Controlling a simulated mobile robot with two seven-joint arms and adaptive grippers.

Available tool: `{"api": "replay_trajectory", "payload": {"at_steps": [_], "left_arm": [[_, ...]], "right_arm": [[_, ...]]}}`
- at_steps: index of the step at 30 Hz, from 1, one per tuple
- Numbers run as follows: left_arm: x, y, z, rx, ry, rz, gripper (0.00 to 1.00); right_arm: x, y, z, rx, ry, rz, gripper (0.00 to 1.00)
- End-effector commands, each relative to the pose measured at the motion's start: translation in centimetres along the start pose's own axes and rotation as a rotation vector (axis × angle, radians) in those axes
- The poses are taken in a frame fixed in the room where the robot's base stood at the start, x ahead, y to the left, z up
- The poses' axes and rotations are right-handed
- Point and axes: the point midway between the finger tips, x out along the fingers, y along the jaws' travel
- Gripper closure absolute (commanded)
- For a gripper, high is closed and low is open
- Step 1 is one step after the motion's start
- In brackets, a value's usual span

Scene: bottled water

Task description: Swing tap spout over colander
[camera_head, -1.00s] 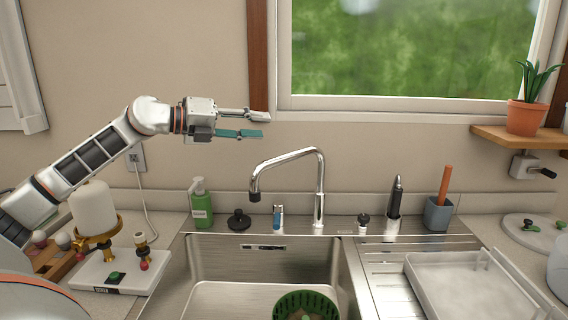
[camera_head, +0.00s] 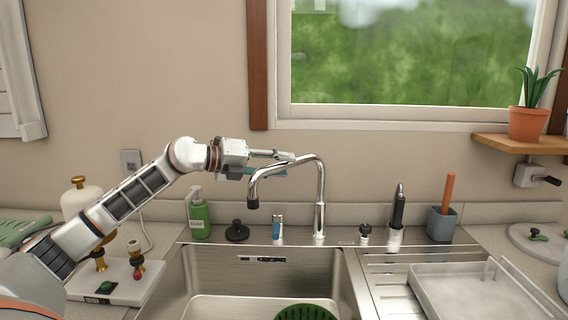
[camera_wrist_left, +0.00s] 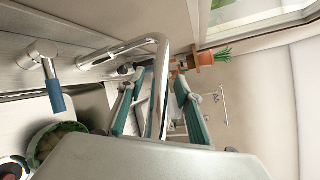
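The chrome tap spout (camera_head: 321,185) arches up from the sink's back rim and reaches left. Its dark outlet (camera_head: 253,204) hangs over the left part of the sink, left of the colander. The green colander (camera_head: 305,313) is in the sink, mostly cut off by the bottom edge. It also shows in the left wrist view (camera_wrist_left: 58,135). My left gripper (camera_head: 288,165) is open at the spout's upper arm. In the left wrist view the spout tube (camera_wrist_left: 157,85) appears between the two teal-padded fingers, with gaps beside it. Contact cannot be told. My right gripper is not in view.
A blue tap handle (camera_head: 277,226), a black plug (camera_head: 237,231) and a green soap bottle (camera_head: 199,215) stand behind the sink. A brush holder (camera_head: 441,222) and a clear tray (camera_head: 470,290) are at the right. The window (camera_head: 400,60) is behind.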

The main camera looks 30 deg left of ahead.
Motion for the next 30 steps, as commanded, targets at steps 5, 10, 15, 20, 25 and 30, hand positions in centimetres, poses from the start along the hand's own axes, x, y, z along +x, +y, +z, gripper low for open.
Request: {"api": "replay_trajectory", "payload": {"at_steps": [5, 10, 15, 20, 25, 30], "left_arm": [[1.2, -0.1, 0.0, 0.000, 0.001, 0.000, 0.66], [1.3, 0.0, -0.1, 0.000, 0.001, 0.001, 0.66], [1.3, 0.0, -0.1, 0.000, 0.001, 0.001, 0.81], [1.3, 0.1, -0.1, 0.000, 0.001, 0.001, 1.00], [1.2, 0.0, -0.1, 0.000, -0.001, 0.003, 1.00], [1.2, -0.1, -0.1, -0.005, -0.018, 0.015, 1.00]], "right_arm": [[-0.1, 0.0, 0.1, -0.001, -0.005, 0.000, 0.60], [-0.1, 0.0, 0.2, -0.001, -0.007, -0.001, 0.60], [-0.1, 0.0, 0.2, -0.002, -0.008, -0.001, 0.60], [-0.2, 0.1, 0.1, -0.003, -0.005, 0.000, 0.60], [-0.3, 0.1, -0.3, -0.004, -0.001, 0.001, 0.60], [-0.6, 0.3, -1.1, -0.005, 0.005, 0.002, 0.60]]}}
